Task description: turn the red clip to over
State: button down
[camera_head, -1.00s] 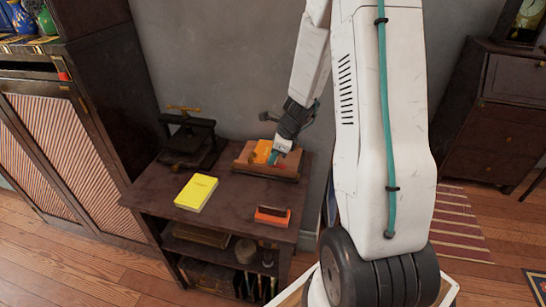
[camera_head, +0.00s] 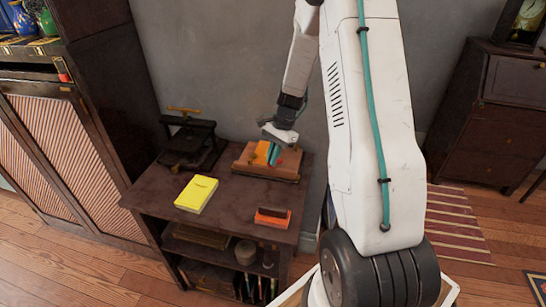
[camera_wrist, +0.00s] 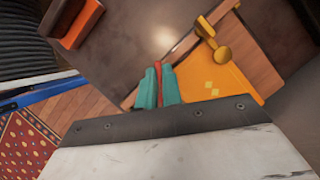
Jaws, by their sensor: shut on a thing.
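A wooden book stand (camera_head: 286,172) sits at the back right of the small dark table. An orange book (camera_head: 261,152) lies against it and also fills the right of the wrist view (camera_wrist: 238,75). A brass clip (camera_wrist: 206,27) sits over the stand's wooden ledge and the book's edge. The red clip (camera_wrist: 166,68) shows as a thin red strip between my teal fingers at that ledge. My gripper (camera_head: 274,157) is shut on it, pointing down at the stand. The fingers cover most of the clip, and I cannot make it out in the head view.
A yellow book (camera_head: 196,193) lies at the table's front left. An orange-and-black block (camera_head: 272,217) lies at the front right. A dark press (camera_head: 188,140) stands at the back left. The table middle is clear, and a wall rises close behind.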

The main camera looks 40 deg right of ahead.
jog(key=n, duration=0.2)
jog(key=n+g, duration=0.1)
jog(key=n, duration=0.1)
jog(key=n+g+h, duration=0.1)
jog(key=n, duration=0.1)
jog(key=shift+w, duration=0.25)
jog(key=shift+n, duration=0.4)
jog(key=c, duration=1.6)
grip_release()
jog(key=shift+a, duration=0.1)
jog(key=shift+o, duration=0.2)
jog(key=v, duration=0.8)
jog(key=shift+w, duration=0.15)
